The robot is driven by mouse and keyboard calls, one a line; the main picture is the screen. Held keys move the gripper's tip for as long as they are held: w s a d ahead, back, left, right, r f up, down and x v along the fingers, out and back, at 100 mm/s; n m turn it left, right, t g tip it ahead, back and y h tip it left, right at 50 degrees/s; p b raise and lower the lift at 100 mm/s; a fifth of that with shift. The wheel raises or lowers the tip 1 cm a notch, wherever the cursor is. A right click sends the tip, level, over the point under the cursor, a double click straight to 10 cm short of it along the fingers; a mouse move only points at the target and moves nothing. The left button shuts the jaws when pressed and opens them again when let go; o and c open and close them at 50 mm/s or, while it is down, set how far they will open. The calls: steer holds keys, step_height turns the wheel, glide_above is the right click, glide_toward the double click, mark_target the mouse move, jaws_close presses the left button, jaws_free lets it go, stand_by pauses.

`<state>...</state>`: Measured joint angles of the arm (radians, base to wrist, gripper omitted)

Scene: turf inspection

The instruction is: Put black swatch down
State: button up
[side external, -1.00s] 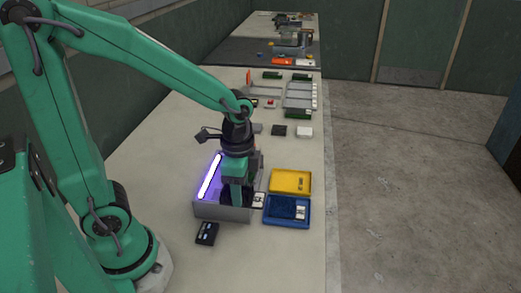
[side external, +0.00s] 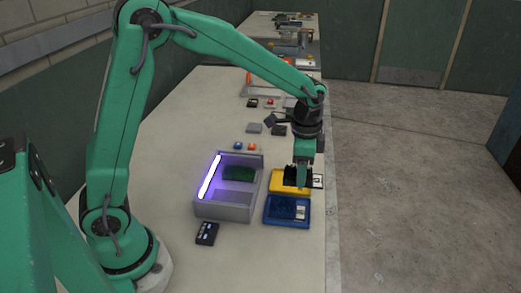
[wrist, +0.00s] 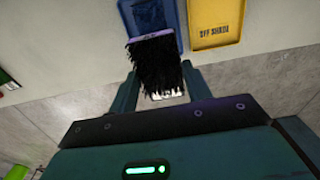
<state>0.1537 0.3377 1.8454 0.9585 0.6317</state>
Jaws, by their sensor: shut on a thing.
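My gripper (side external: 303,180) is shut on the black swatch (side external: 291,177), a dark shaggy piece with a pale tag at its right end. In the wrist view the swatch (wrist: 158,62) hangs between the two fingers. In the side view they appear in front of the far part of the yellow tray (side external: 279,188), near the table's right edge; the exact height is unclear. The blue tray (side external: 270,222) lies nearer, with a dark blue piece and a white tag in it. In the wrist view the swatch overlaps the blue tray (wrist: 126,18), beside the lettered yellow tray (wrist: 215,40).
A grey open box (side external: 228,212) with a glowing violet tube (side external: 210,177) stands left of the trays, a green piece (side external: 239,173) inside. A dark handheld device (side external: 207,234) lies in front of it. Small buttons (side external: 245,147) and flat blocks (side external: 278,130) lie behind.

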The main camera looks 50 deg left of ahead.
steer(key=shift+w, duration=0.25)
steer(key=w+a+f, duration=0.1)
steer(key=a+f, duration=0.1)
steer(key=a, duration=0.1)
steer(key=w+a+f, duration=0.2)
steer(key=a, duration=0.2)
steer(key=w+a+f, duration=0.2)
steer(key=a+f, duration=0.1)
steer(key=shift+w+a+f, duration=0.1)
steer(key=shift+a, duration=0.1)
steer(key=shift+f, duration=2)
steer(key=shift+f, duration=0.1)
steer(key=o, duration=1)
